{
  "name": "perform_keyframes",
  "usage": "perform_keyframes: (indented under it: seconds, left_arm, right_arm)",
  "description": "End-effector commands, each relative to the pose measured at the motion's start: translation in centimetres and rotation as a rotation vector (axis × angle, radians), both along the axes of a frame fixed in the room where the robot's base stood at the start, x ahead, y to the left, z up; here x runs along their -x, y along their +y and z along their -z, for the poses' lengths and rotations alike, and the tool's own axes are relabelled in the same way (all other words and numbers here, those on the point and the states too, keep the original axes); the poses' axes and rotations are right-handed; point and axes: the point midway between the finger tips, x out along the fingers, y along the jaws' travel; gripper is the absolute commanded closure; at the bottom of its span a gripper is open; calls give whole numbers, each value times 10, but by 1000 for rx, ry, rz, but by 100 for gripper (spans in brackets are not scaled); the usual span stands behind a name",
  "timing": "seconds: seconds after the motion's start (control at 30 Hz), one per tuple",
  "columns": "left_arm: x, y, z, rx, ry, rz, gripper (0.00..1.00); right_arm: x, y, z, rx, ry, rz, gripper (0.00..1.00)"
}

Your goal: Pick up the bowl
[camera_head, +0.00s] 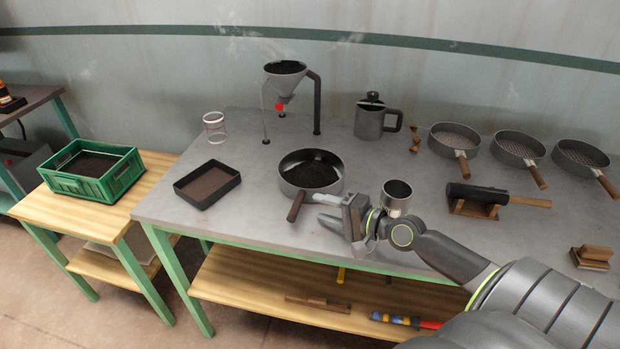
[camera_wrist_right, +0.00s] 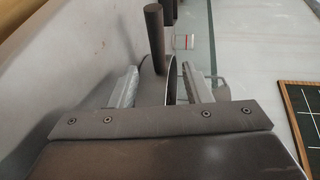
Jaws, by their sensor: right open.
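The bowl (camera_head: 334,178) is a wide, round, dark grey vessel with black material inside, standing on the grey bench. A short brown cylindrical handle (camera_head: 296,205) shows at its front left. My right gripper (camera_head: 318,212) is open, low over the bench just in front of the bowl, its fingers pointing left toward the handle. In the right wrist view, the two fingers (camera_wrist_right: 157,88) are spread. A dark upright handle (camera_wrist_right: 153,30) and part of a curved rim show beyond and between them. Contact cannot be told. My left gripper is not in view.
A metal cup (camera_head: 397,192) stands close behind my right wrist. A black tray (camera_head: 207,202) lies left of the bowl, and a funnel stand (camera_head: 317,105) is behind it. A kettle (camera_head: 369,122), sieves and a mallet (camera_head: 477,193) occupy the right. The bench's front-left corner is clear.

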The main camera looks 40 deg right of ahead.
Motion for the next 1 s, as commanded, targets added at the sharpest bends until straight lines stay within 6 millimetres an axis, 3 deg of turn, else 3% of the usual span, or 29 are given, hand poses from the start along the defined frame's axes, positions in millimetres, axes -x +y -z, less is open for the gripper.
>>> perform_keyframes:
  seconds: [0.23, 0.53, 0.87, 1.0]
  left_arm:
    - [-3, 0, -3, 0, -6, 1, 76]
    - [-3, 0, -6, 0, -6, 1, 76]
    - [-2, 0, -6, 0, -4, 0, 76]
    - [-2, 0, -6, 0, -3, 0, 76]
  right_arm:
    - [-13, 5, 3, -2, 0, 0, 56]
    - [-48, 19, 13, -3, 0, 0, 56]
    - [-53, 21, 15, 0, 1, -1, 56]
    - [-53, 21, 15, 0, 1, -1, 74]
